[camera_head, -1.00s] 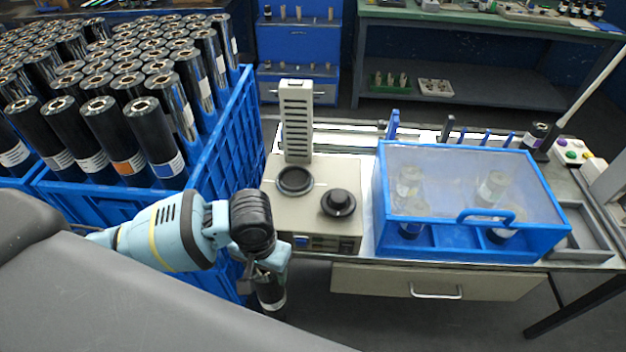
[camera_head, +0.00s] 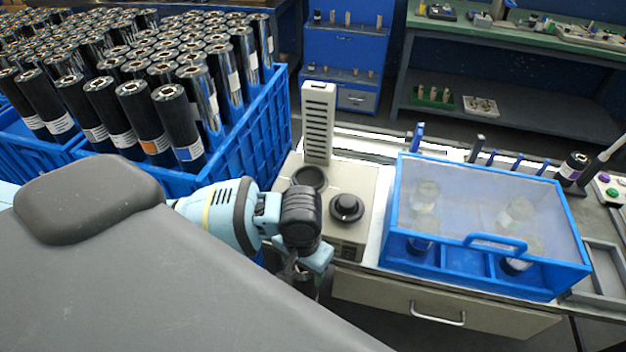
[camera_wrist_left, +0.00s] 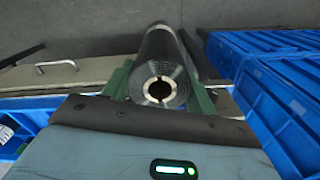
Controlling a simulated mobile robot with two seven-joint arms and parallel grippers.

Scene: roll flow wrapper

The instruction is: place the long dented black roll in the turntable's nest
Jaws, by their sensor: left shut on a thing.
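My left gripper (camera_head: 306,268) is shut on a black roll (camera_wrist_left: 162,62), which shows end-on between the green fingers in the left wrist view, with a pale ring-shaped core. In the head view the roll is mostly hidden behind the gripper and wrist. No dent can be made out. The beige machine (camera_head: 368,182) has a round black ring-shaped seat (camera_head: 310,178), which looks like the turntable's nest, at the foot of a slotted column. My gripper is in front of the machine, nearer the camera than the seat. My right gripper is not in view.
A blue crate (camera_head: 262,128) full of upright rolls stands at the left. A black knob (camera_head: 347,207) sits on the machine beside the seat. A blue case with a clear lid (camera_head: 480,200) stands to the right. A drawer (camera_head: 440,308) lies below the bench top.

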